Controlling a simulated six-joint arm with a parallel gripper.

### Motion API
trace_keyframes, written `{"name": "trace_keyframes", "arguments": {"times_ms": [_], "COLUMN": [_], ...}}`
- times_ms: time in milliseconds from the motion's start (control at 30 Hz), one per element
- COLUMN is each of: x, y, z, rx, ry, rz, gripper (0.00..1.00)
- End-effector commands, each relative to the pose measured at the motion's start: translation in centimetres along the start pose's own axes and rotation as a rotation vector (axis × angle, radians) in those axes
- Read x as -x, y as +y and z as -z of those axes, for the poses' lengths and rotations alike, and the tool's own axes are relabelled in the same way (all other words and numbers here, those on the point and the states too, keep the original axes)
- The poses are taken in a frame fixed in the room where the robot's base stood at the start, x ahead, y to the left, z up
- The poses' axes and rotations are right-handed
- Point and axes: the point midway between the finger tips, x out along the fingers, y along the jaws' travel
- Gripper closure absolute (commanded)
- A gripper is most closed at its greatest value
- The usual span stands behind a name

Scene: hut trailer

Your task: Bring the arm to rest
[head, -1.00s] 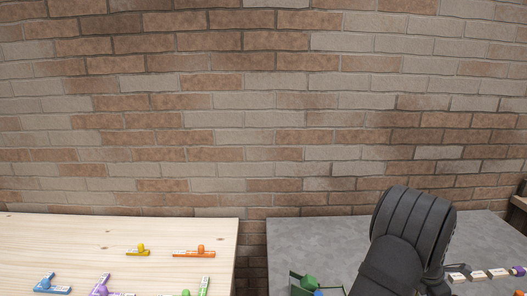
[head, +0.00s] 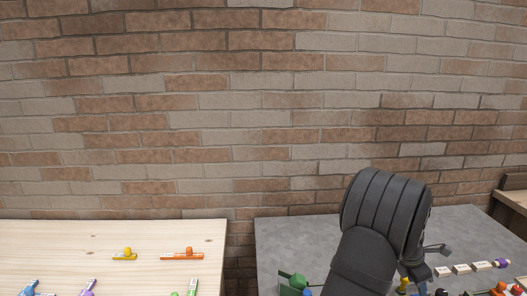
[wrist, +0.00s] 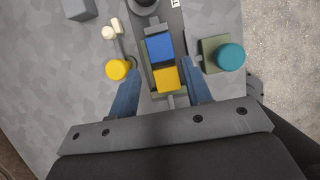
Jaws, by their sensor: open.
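My gripper (wrist: 160,76) shows in the wrist view with its two blue fingers spread apart. Between and beyond them, lower down, a blue block (wrist: 159,47) and a yellow block (wrist: 166,78) sit in a narrow dark holder. No finger visibly grips either block.
Beside the fingers are a yellow round piece (wrist: 117,69) and a teal cylinder (wrist: 230,57) on an olive base. Domino-like tiles (head: 462,268) lie right of my arm. The wooden table (head: 60,245) holds several coloured pieces, with a gap between tables.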

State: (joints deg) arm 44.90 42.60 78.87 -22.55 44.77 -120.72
Motion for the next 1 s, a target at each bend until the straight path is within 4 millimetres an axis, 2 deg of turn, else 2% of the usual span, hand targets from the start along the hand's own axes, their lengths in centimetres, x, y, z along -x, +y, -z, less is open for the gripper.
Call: {"name": "trace_keyframes", "arguments": {"times_ms": [100,467,533,667,1000], "x": [-2.4,-9.0,-7.2,-4.8,-1.8], "y": [0.0,0.0,0.1,0.1,-5.7], "z": [-0.1,0.0,-0.8,-1.7,-3.9], "rx": [-0.001,0.0,-0.003,-0.002,-0.005], "ry": [0.0,0.0,-0.007,-0.006,-0.004], "rz": [0.0,0.0,-0.007,-0.004,-0.002], "gripper": [0.55,0.55,0.55,0.55,0.55]}}
